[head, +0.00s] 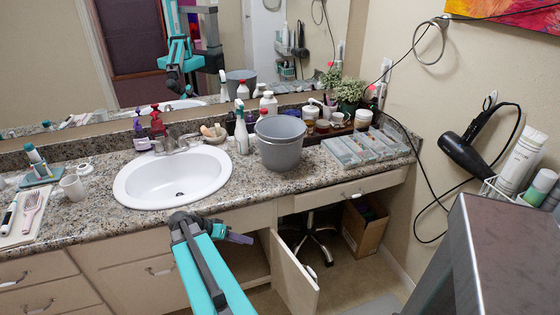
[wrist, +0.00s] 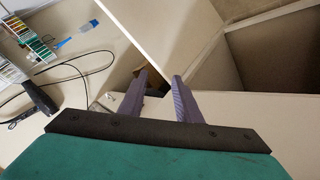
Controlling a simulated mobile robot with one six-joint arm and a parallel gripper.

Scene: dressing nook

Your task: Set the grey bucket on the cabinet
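The grey bucket (head: 280,145) stands upright on the speckled stone counter (head: 225,192), just right of the sink. A grey metal-looking cabinet (head: 505,250) fills the lower right of the head view; only its top and one side show. My gripper (head: 238,238) is in front of the counter, below and left of the bucket, and apart from it. In the wrist view my gripper (wrist: 160,82) has its two purple fingers spread with nothing between them. The bucket does not show in the wrist view.
The vanity door (head: 294,275) hangs open beneath the counter near my gripper. Bottles (head: 242,130) stand left of the bucket and clear-lidded boxes (head: 362,147) lie right of it. A hair dryer (head: 465,155) and cords hang on the right wall, beside a wire basket (head: 520,195).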

